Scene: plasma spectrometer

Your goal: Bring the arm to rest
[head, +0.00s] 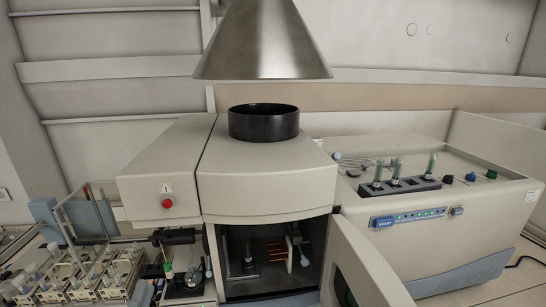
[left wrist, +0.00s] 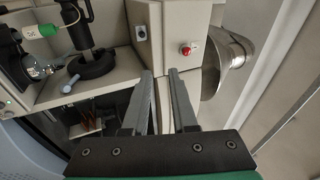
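My left gripper (left wrist: 160,73) shows in the left wrist view as two grey fingers with a clear gap between them. It is open, and nothing is between the fingers. Beyond the fingertips is the beige front of the spectrometer (left wrist: 160,50) with its red button (left wrist: 185,49); I see no contact. I cannot make out either gripper clearly in the head view. There the spectrometer (head: 265,185) stands in the middle, its chamber door (head: 365,260) open to the right. Inside the chamber are an orange coil (head: 292,248) and a dark upright part (head: 249,255).
A metal exhaust hood (head: 262,40) hangs above the black chimney ring (head: 264,122). To the right is a console (head: 440,210) with several glass pieces in a dark rack (head: 400,184). Small racks and fittings (head: 100,270) crowd the lower left. The open door juts forward.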

